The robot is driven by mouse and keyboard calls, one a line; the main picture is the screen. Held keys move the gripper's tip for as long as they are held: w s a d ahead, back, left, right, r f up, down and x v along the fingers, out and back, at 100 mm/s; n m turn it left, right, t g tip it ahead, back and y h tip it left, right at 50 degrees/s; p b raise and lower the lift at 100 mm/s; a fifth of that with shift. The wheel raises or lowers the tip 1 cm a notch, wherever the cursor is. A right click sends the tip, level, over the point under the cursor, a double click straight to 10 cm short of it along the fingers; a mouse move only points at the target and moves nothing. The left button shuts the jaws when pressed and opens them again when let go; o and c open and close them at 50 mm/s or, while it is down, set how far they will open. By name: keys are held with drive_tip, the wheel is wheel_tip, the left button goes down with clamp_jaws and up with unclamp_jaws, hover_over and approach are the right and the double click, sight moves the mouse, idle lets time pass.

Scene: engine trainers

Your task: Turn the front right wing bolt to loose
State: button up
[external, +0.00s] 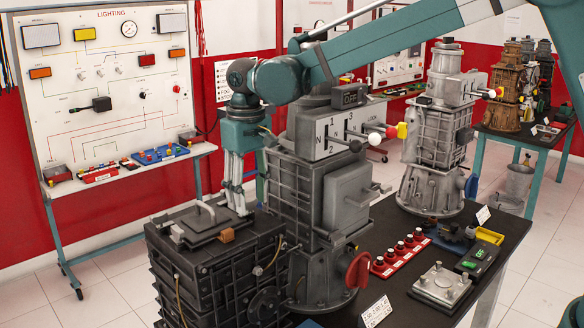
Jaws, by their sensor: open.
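My gripper (238,208) points down with its fingers above the right part of a black ribbed housing (215,282). It is open, and I see nothing between the fingers. A dark lid (208,225) with a raised handle lies on top of the housing. A small brown block-like piece (227,235) sits at the lid's front right corner, just below and left of the fingertips; it may be the front right wing bolt, but its shape is too small to tell. A grey piece (177,234) sits at the lid's left corner. I cannot tell whether fingers touch anything.
A tall grey gearbox trainer (345,195) stands right of my gripper, close to my arm. Another grey unit (430,150) stands behind it. A red button strip (400,253) and a metal plate with posts (440,285) lie on the black table. A lighting board (105,85) stands behind left.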

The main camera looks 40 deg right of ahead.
drive_tip(key=shift+c, duration=0.5)
drive_tip(key=c, duration=0.8)
